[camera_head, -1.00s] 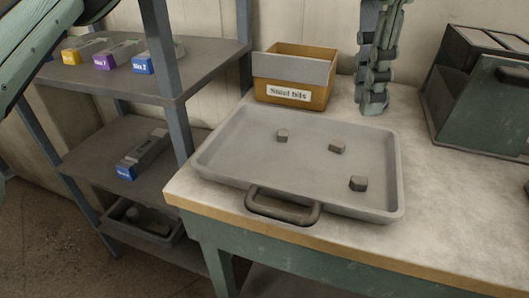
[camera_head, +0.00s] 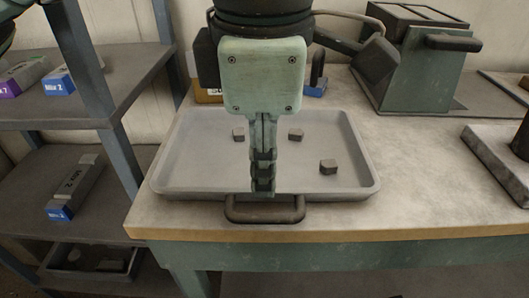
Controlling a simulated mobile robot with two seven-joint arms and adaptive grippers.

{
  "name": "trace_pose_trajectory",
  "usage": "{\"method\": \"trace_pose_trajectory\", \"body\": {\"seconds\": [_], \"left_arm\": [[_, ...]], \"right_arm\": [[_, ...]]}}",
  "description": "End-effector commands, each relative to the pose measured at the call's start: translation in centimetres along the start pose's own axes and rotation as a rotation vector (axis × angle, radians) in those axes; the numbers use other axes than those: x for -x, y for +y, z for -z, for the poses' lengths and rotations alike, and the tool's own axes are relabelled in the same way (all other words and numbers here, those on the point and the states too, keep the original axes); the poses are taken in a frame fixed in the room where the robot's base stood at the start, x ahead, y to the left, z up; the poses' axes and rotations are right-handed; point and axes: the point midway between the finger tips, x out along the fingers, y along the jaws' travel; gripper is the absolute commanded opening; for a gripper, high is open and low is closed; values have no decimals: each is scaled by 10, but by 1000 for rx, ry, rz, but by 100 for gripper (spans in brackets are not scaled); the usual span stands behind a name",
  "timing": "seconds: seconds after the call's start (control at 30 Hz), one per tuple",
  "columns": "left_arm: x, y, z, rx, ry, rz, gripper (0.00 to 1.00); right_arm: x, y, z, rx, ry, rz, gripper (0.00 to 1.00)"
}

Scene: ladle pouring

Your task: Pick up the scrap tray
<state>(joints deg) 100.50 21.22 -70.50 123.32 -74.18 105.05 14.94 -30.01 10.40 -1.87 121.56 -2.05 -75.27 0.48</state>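The scrap tray (camera_head: 200,181) is a wide, shallow grey tray lying flat near the table's front edge. Several small dark grey blocks are scattered in it; one (camera_head: 328,167) lies toward its right side. A dark bar handle (camera_head: 283,212) projects from its front side. My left gripper (camera_head: 262,188) comes down from above with its fingers pointing down, their tips over the tray's front rim beside the handle. The fingers are seen edge-on, so their gap and any contact with the handle are unclear. My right gripper is not in view.
A tan box (camera_head: 203,88) stands behind the tray, mostly hidden by my arm. A green, dark-topped case (camera_head: 415,75) stands at the back right. Shelves (camera_head: 88,185) with labelled boxes stand at left.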

Motion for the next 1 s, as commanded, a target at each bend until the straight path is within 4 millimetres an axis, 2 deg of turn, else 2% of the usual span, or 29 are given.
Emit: {"method": "trace_pose_trajectory", "body": {"seconds": [0.1, 0.23, 0.43, 0.57, 1.0], "left_arm": [[-17, -1, 0, 0, 1, 3, 13], [-26, -1, 0, 0, -1, 2, 13], [-26, -1, 0, 0, -1, 1, 13], [-26, -1, 0, 0, -1, 1, 0], [-26, 0, 0, 0, -2, -1, 0]], "right_arm": [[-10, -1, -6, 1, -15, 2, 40], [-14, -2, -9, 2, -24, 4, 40], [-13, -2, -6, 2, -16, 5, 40], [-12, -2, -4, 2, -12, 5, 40], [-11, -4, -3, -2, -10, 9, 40]]}}
